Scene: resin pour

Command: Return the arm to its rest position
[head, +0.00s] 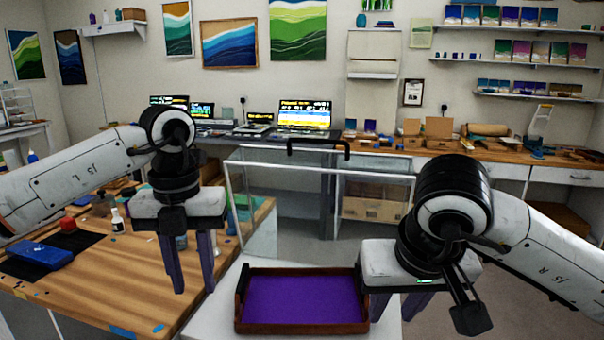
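My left gripper (190,286) hangs fingers down above the right part of the wooden table, with a gap between its two purple-grey fingers and nothing between them. My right gripper (397,312) is fingers down beside the right end of a wooden tray (301,328). Its near finger and part of the palm show, but the arm and the wrist hide some of it. The tray has a brown frame with handles and a purple surface (303,298) inside. I cannot tell whether the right fingers touch the tray's handle.
The tray sits on a white stand (256,261), by a clear-walled frame with a black handle (318,144). The wooden table (110,290) at left holds a blue item (38,256), a red item (68,224) and a white bottle (117,220). Its front right is clear.

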